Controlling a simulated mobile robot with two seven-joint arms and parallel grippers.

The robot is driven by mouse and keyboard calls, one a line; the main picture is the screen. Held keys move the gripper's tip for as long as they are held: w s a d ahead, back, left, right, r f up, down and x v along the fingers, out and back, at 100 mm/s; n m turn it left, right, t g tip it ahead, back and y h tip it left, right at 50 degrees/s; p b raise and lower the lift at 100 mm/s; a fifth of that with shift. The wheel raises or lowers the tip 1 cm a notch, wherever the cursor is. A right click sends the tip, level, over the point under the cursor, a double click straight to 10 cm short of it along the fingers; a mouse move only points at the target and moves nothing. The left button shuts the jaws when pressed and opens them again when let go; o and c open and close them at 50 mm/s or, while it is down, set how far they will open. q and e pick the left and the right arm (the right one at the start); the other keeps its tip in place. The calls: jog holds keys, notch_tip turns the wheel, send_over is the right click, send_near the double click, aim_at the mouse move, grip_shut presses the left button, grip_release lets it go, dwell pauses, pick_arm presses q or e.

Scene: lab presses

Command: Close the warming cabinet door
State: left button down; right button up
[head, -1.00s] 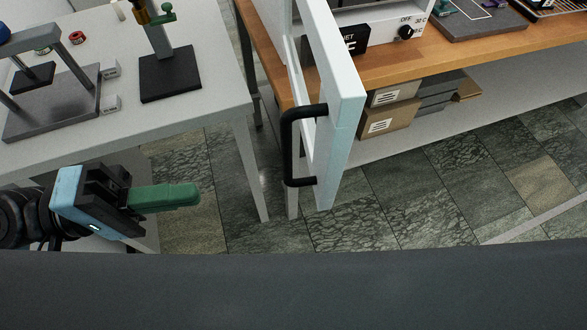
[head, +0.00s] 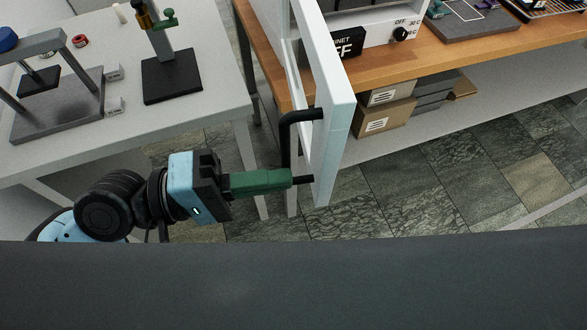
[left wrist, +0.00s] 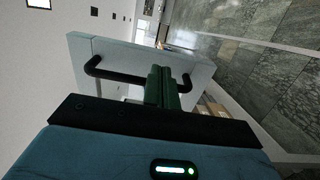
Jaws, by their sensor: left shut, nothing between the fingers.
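The white warming cabinet door (head: 335,115) stands open, swung out toward me past the front edge of the wooden bench. A black bar handle (head: 285,143) is on its left face. The cabinet (head: 372,28) with its dial panel is partly cut off at the top. My left gripper (head: 289,178), with green fingers, is shut and empty. Its tips are at the lower end of the handle, beside the door; I cannot tell whether they touch. In the left wrist view the fingers (left wrist: 160,78) overlap the handle (left wrist: 120,76) in front of the door (left wrist: 85,48). My right gripper is not in view.
A grey table (head: 210,107) at left holds a press (head: 55,95) and a stand on a black base (head: 172,82). The wooden bench (head: 440,55) carries a dark plate (head: 478,25). Boxes (head: 385,118) sit on the shelf below. The tiled floor right of the door is clear.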

aim_at(319, 174)
pick_arm(q)
jog(key=shift+w+d+p, duration=0.15)
jog(key=shift+d+p, duration=0.05)
jog(key=shift+d, duration=0.6)
jog(key=shift+w+d+p, duration=0.1)
jog(key=shift+d+p, duration=0.1)
jog(key=shift+d, duration=0.6)
